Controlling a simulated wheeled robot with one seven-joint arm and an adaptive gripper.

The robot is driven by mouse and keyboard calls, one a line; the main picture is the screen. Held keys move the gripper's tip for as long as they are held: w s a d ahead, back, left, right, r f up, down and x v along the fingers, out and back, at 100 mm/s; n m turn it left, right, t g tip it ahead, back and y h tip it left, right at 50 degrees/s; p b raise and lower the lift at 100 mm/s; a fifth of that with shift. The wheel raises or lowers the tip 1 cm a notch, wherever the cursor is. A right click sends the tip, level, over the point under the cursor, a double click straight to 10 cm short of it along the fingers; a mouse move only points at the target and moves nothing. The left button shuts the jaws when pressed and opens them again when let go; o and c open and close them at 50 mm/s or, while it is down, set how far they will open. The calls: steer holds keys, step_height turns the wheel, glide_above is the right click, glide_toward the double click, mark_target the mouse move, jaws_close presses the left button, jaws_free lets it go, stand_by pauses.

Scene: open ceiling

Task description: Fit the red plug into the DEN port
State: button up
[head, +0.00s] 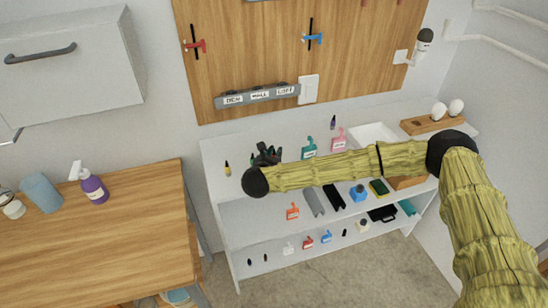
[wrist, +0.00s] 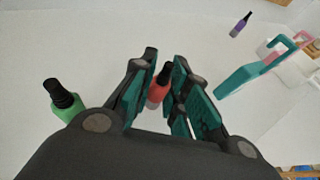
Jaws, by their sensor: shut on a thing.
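The red plug (head: 197,46) hangs on a black upright strip on the wooden wall board, at the upper left. A grey port strip (head: 258,95) is fixed low on the board; its labels read DEN (head: 234,99), HALL and LOFT from left to right. My gripper (head: 266,154) is over the white shelf top, below and apart from the strip. In the wrist view my gripper (wrist: 162,92) is shut on a small red bottle-like thing (wrist: 157,88) with a dark top. Its lower part looks pale, and the fingers hide its sides.
A blue plug (head: 313,37) hangs further right on the board. A green bottle (wrist: 66,105) stands left of my fingers. Teal (head: 309,149) and pink (head: 339,141) handled things and a purple bottle (head: 333,122) stand to the right. Several things fill the lower shelves.

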steer(key=shift+r, duration=0.1)
steer(key=shift+r+b, duration=0.45)
steer(key=shift+b, duration=0.1)
steer(key=shift+r+b, duration=0.75)
steer(key=shift+r, duration=0.2)
steer(key=s+r+b, duration=0.2)
steer(key=s+b, duration=0.3)
steer(key=s, duration=1.1)
steer(key=s+d+f+n+y, duration=0.1)
steer(key=s+d+f, duration=0.2)
steer(key=d+f, duration=0.5)
steer(key=s+d+f+n+y, duration=0.1)
steer(key=s+d+f+y, duration=0.1)
steer(key=d+f, duration=0.7)
steer(key=shift+s+d+f+n+t, duration=0.15)
steer(key=shift+s+d+n+t, duration=0.2)
steer(key=shift+s, duration=0.25)
steer(key=shift+d, duration=0.15)
